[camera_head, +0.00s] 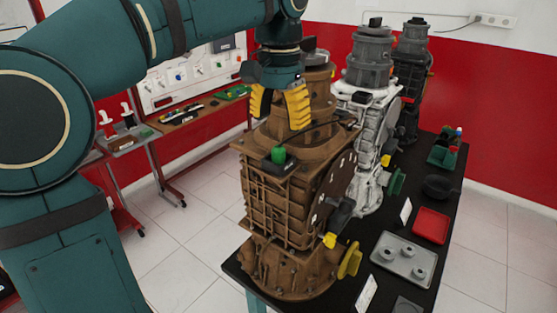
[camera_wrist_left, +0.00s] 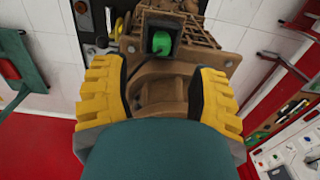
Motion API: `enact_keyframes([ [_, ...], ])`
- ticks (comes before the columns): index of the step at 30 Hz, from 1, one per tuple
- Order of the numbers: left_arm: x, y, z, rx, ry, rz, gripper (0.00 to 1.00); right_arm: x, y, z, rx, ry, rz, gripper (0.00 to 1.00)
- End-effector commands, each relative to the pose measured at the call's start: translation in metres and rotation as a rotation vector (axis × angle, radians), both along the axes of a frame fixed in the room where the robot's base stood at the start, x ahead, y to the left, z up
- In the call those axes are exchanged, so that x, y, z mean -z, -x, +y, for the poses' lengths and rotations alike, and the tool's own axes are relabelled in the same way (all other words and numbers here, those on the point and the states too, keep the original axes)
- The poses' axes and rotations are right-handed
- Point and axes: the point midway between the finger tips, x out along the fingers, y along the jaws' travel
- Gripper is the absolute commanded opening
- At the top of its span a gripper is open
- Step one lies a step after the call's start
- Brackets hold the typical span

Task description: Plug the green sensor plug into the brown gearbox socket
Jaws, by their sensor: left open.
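The brown gearbox (camera_head: 275,205) stands upright at the near end of the black table. The green sensor plug (camera_head: 278,155) shows at a black block (camera_head: 279,167) on the gearbox's top edge. In the left wrist view the green plug (camera_wrist_left: 162,42) lies within the dark square outline of the block, with a dark cable beside it. I cannot tell how deep it sits. My left gripper (camera_head: 279,118), with yellow ribbed fingers, is open and empty above the gearbox top, behind the plug in the head view. In the wrist view the plug is beyond the open fingers. My right gripper is out of view.
Grey gearboxes (camera_head: 371,55) stand behind the brown one. On the black table (camera_head: 388,223) lie a red tray (camera_head: 430,226), a grey tray with round parts (camera_head: 393,265) and a dark bowl (camera_head: 440,187). A side bench (camera_head: 195,125) holds small parts. The floor between is clear.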

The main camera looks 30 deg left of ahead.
Motion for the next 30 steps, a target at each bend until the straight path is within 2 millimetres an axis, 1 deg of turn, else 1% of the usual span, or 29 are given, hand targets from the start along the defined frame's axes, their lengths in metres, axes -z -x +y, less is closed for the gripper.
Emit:
enact_keyframes([
  [1,0.009,0.0,0.001,-0.001,0.0,0.001,0.6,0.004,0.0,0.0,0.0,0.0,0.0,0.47],
  [5,0.02,0.0,0.0,-0.001,0.0,-0.001,0.6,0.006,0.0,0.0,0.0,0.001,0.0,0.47],
  [17,0.024,0.0,0.0,0.0,0.0,0.0,0.6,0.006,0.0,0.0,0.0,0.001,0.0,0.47],
  [20,0.035,0.0,0.001,0.0,0.0,0.001,0.6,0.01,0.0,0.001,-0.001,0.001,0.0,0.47],
  [25,0.061,0.0,0.002,0.0,-0.001,0.002,0.6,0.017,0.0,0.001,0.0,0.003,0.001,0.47],
  [27,0.068,0.0,0.002,0.0,-0.002,0.001,0.6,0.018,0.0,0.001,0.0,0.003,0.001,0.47],
  [30,0.074,-0.001,0.002,0.0,-0.002,-0.001,0.6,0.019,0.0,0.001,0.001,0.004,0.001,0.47],
])
